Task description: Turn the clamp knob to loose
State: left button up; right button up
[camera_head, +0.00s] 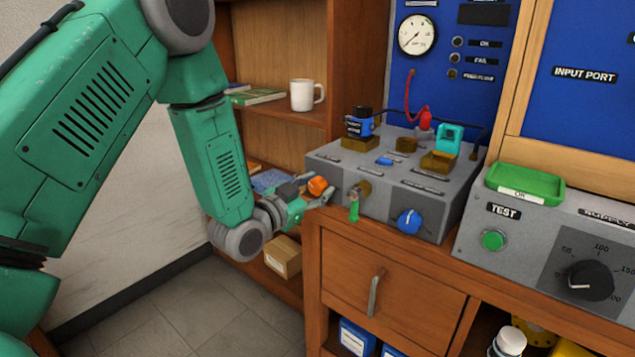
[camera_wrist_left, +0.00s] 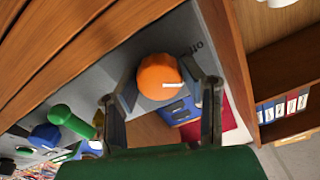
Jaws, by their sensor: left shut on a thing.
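An orange knob (camera_head: 317,186) sits at the left end of the grey testbench box (camera_head: 330,165). In the left wrist view the orange knob (camera_wrist_left: 158,77) is round, with a white pointer line toward the right of the picture. My left gripper (camera_head: 314,192) reaches it from the left and is shut on it. In the wrist view its fingers (camera_wrist_left: 163,88) stand on either side of the knob. The label beside the knob is partly hidden, so I cannot read which knob it is. My right gripper is not in view.
A green lever (camera_head: 354,205) and a blue knob (camera_head: 409,221) are on the box's front. Connectors, a blue-capped block (camera_head: 358,124) and a red hose part (camera_head: 424,118) stand on top. A white mug (camera_head: 306,95) is on the shelf. A green tray (camera_head: 525,184) lies at the right.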

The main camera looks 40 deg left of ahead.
pick_arm(q)
jog(key=n, duration=0.3)
jog(key=f+n+p, duration=0.1)
jog(key=n, duration=0.2)
jog(key=shift+s+p, duration=0.15)
jog(key=shift+p, duration=0.15)
dwell(0.4)
jog(key=o, duration=1.1)
jog(key=shift+o, duration=0.2)
jog(key=shift+a+r, duration=0.1)
jog(key=shift+r, duration=0.05)
jog(key=shift+r, duration=0.1)
